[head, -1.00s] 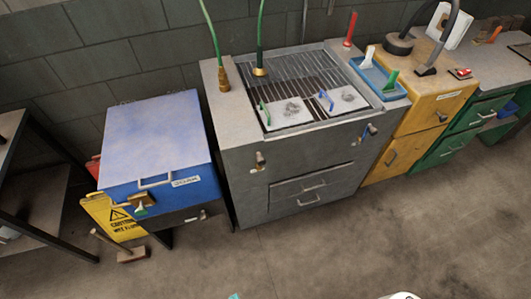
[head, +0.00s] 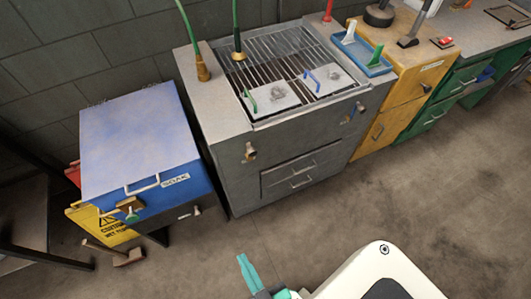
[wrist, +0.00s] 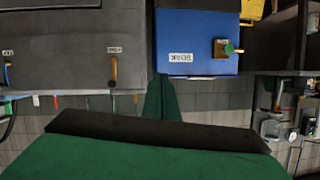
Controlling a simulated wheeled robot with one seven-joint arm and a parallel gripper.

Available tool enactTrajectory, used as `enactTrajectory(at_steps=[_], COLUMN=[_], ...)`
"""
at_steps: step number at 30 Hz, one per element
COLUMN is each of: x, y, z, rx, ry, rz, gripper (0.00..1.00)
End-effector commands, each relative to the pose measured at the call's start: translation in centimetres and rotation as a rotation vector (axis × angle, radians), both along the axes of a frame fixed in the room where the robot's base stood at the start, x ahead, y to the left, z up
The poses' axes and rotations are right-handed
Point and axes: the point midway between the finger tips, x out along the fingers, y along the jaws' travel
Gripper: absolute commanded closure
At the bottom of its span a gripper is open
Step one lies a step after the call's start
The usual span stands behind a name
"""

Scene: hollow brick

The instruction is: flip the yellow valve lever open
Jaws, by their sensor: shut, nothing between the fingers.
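A small yellowish valve lever (head: 249,152) is on the upper left front of the grey cabinet (head: 235,183). In the wrist view, which appears upside down, an orange-yellow lever (wrist: 114,70) hangs by a small label on the grey front. My gripper (head: 243,262) is at the bottom of the head view, teal-fingered, shut and empty, well apart from the cabinet. In the wrist view its closed fingers (wrist: 161,88) point toward the gap between the grey cabinet and the blue box. The lever is not touched.
A blue lever (head: 350,114) is on the cabinet's right front. The blue box (head: 140,150) at left has a green lever (head: 132,215). The floor in front is clear.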

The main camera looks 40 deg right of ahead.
Motion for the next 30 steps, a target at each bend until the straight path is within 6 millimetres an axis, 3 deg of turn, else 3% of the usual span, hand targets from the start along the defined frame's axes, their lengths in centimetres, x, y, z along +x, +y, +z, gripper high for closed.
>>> enactTrajectory(at_steps=[6,9,14,20,24,30], x=[4.1,5.8,8.7,12.1,13.3,13.3], y=[-6.6,-9.3,-13.7,-19.6,-23.8,-28.1], z=[-6.2,-8.1,-9.2,-7.2,-3.6,1.8], rx=[0.263,0.398,0.617,0.875,1.018,1.126], ry=[0.062,0.068,0.039,-0.061,-0.160,-0.282], rz=[-0.214,-0.283,-0.349,-0.345,-0.285,-0.171], gripper=[1.00,1.00,1.00,1.00,1.00,1.00])
